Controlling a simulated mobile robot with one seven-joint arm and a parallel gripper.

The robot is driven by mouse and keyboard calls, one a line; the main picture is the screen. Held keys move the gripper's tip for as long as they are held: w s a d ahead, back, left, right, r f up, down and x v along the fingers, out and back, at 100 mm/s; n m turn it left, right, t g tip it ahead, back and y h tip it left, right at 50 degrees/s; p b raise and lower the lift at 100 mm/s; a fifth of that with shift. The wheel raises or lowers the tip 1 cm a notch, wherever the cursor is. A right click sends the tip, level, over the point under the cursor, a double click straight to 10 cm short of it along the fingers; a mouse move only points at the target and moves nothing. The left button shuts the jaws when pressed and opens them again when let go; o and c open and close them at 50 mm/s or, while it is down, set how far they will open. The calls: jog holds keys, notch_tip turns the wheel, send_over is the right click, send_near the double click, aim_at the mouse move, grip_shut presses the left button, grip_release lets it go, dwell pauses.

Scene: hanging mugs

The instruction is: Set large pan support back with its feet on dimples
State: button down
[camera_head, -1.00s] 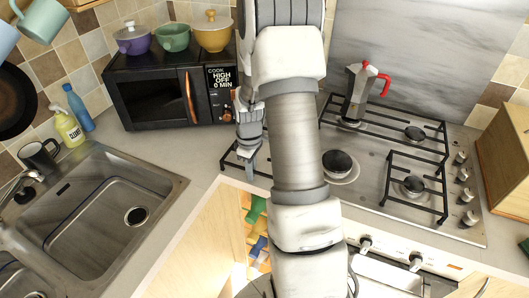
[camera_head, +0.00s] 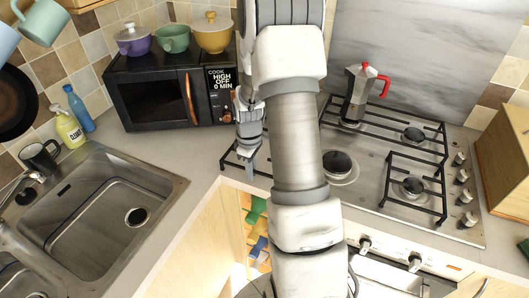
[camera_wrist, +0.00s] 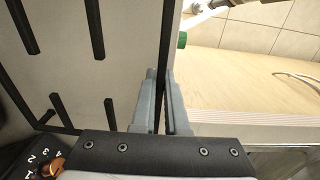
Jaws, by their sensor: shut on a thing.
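The large pan support (camera_head: 229,166) is a black metal frame at the left side of the hob in the head view, partly hidden behind my arm. My gripper (camera_head: 250,172) is at its left end, pointing down, with its fingers shut on it. In the wrist view, my gripper (camera_wrist: 160,115) has a long dark bar of the pan support (camera_wrist: 163,45) between its fingers. Several short dark bars or feet show over a pale surface at left there. The dimples cannot be made out, and I cannot tell whether the feet touch the hob.
A moka pot (camera_head: 361,92) with a red handle stands at the hob's back. A smaller pan support (camera_head: 415,186) sits at the front right. The microwave (camera_head: 165,95) is behind my gripper at left. The sink (camera_head: 100,205) is at far left, with bare counter (camera_head: 205,165) between.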

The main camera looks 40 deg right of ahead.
jog(key=shift+r+p, duration=1.25)
jog(key=shift+r, duration=0.95)
jog(key=shift+d, duration=0.1)
jog(key=shift+t, duration=0.4)
jog(key=s+d, duration=0.5)
jog(key=s+d+p, duration=0.1)
jog(key=s+d, duration=0.5)
jog(key=s+d+r, duration=0.1)
jog(key=s+d, duration=0.4)
jog(key=shift+s+d+p, duration=0.2)
jog(key=shift+p, duration=0.1)
jog(key=shift+f+b, duration=0.75)
jog(key=shift+f, duration=0.35)
jog(key=shift+f+h+b, duration=0.2)
jog(key=shift+h+b, duration=0.1)
notch_tip(320, 180, down, 2)
jog(key=b, duration=0.2)
jog(key=t+h+b, duration=0.1)
jog(key=b, duration=0.2)
jog(key=shift+f+h, duration=0.25)
jog(key=shift+h, duration=0.05)
